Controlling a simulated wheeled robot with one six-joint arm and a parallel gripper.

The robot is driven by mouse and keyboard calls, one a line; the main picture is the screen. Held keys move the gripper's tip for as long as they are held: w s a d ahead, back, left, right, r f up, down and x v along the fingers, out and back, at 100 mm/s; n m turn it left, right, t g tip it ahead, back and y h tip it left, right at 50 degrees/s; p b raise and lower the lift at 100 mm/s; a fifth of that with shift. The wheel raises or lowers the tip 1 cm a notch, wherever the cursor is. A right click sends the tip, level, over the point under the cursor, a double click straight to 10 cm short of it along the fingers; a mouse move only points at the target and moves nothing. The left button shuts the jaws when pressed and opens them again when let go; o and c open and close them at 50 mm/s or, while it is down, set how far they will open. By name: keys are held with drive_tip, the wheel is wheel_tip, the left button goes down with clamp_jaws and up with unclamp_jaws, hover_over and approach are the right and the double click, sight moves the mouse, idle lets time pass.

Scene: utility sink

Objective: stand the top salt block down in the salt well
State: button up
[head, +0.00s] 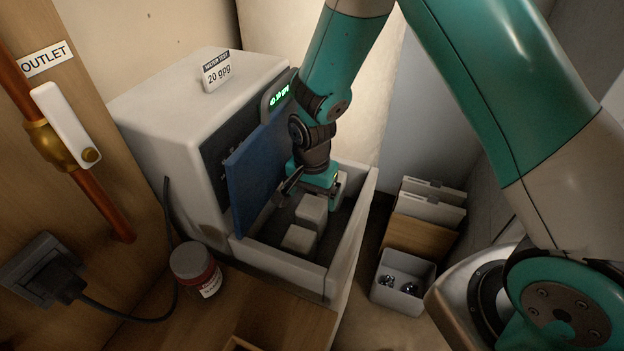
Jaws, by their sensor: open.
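The salt well (345,245) is the open grey bin at the front of the water softener, with high walls and a dark inside. Two white salt blocks show in it. One salt block (311,212) is right below my gripper, and the other salt block (298,240) lies nearer the front wall. I cannot tell whether one rests on the other. My gripper (314,196) reaches down into the well with its fingers apart, above or around the farther block. The gripper body hides the back of the well.
A blue lid (255,170) stands raised along the well's left side, close to my gripper. The softener cabinet (180,115) is behind it. A red-labelled jar (196,270) stands front left. A small grey bin (403,282) holding shiny parts stands to the right.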

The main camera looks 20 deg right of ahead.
wheel_tip(320, 180, up, 6)
drive_tip(key=shift+f, duration=0.2)
drive_tip(key=s+a+r+n+y, duration=0.3)
drive_tip(key=s+r+n+y, duration=0.1)
drive_tip(key=s+r+n, duration=1.2)
drive_tip(key=s+r, duration=0.3)
drive_tip(key=s, duration=0.1)
drive_tip(key=shift+s+a+r, duration=0.15)
drive_tip(key=shift+s+r, duration=0.2)
drive_tip(key=shift+r, duration=0.05)
